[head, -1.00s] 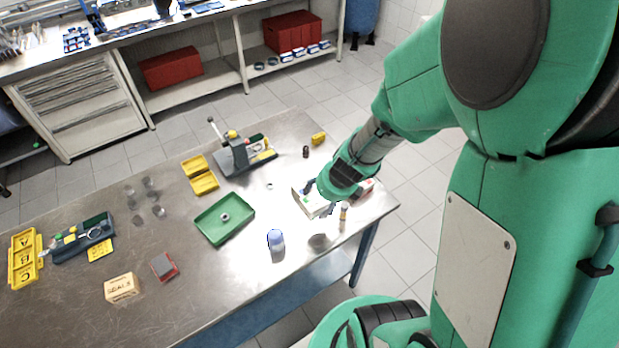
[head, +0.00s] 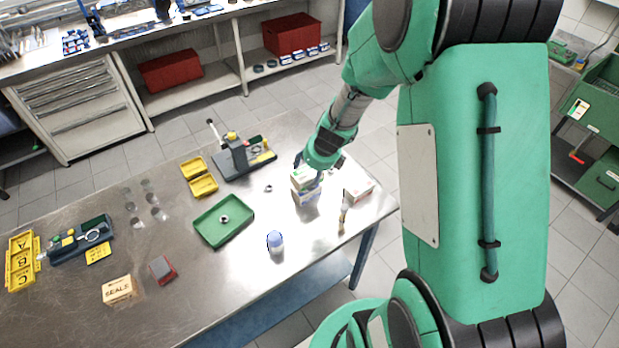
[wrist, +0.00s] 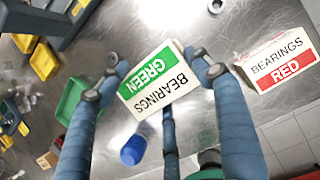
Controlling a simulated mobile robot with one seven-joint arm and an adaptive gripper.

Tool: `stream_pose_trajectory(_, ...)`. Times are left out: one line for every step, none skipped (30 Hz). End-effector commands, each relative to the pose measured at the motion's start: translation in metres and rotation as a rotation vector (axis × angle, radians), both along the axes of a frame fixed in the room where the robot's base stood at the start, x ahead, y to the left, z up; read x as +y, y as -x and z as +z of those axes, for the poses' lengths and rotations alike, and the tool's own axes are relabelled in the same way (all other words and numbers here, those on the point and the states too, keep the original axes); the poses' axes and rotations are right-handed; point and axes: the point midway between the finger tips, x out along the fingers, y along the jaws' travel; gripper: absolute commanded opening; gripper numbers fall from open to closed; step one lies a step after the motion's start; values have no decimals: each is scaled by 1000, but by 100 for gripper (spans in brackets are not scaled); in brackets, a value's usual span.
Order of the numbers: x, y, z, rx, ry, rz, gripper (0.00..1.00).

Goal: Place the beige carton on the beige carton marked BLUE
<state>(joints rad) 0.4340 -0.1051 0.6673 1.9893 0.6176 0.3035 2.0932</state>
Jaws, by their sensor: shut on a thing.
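My gripper (head: 312,172) is shut on a beige-white carton (wrist: 158,84) marked BEARINGS and GREEN, with blue fingers on either side of it in the wrist view. In the head view the held carton (head: 302,182) appears raised above the table's right part. A similar carton (wrist: 283,62) marked BEARINGS and RED stands to its right, apart from it; it also shows in the head view (head: 358,188). A beige carton (head: 118,289) marked SEALS stands at the table's front left. I can read no BLUE mark on any carton.
The metal table (head: 195,290) holds a green tray (head: 224,220) with a ring, a blue-capped bottle (head: 275,241), a red-grey block (head: 162,268), yellow bins (head: 203,186) and a grey fixture (head: 240,156). A small upright item (head: 342,219) stands near the right edge. Bare table lies around the tray.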

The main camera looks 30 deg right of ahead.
Motion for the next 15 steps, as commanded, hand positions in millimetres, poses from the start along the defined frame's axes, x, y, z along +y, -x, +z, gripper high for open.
stream_pose_trajectory(0, 0, 0, 0, 0, 0, 32)
stream_pose_trajectory(0, 0, 0, 0, 0, 0, 32)
stream_pose_trajectory(0, 0, 0, 0, 0, 0, 32)
stream_pose_trajectory(0, 0, 0, 0, 0, 0, 32)
stream_pose_trajectory(0, 0, 0, 0, 0, 0, 32)
stream_pose_trajectory(0, 0, 0, 0, 0, 0, 32)
stream_pose_trajectory(0, 0, 0, 0, 0, 0, 32)
stream_pose_trajectory(0, -1, 0, 0, 0, 0, 32)
stream_pose_trajectory(-1, -2, 0, 0, 0, 0, 32)
stream_pose_trajectory(-1, -4, 0, 0, 0, 0, 32)
stream_pose_trajectory(-2, -6, -1, 0, 0, 0, 32)
stream_pose_trajectory(-3, -9, -1, 0, 0, 0, 32)
stream_pose_trajectory(-3, -8, -6, 1, -1, -1, 32)
stream_pose_trajectory(-3, -8, -11, 2, -1, -1, 32)
stream_pose_trajectory(-2, -7, -17, 2, -1, 0, 32)
